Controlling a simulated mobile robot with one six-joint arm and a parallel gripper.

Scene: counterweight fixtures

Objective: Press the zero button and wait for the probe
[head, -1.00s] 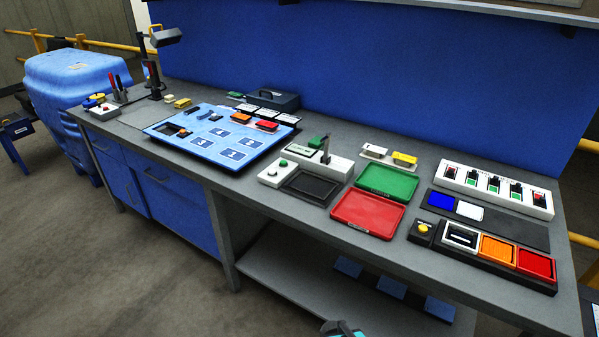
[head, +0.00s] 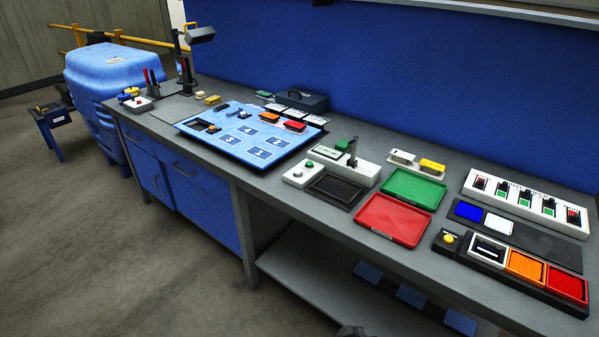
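A black framed pad (head: 337,187) lies in front of the probe. Labels are too small to read, so I cannot tell which button is marked zero. My gripper's fingers are not in view; only a small dark piece shows at the bottom edge, and nothing of mine touches the fixture.
A green tray (head: 414,188) and a red tray (head: 392,221) sit right of the fixture. A yellow button box (head: 447,240) and a switch panel (head: 525,203) stand farther right. A blue numbered board (head: 222,137) lies left. Open floor (head: 130,260) is in front.

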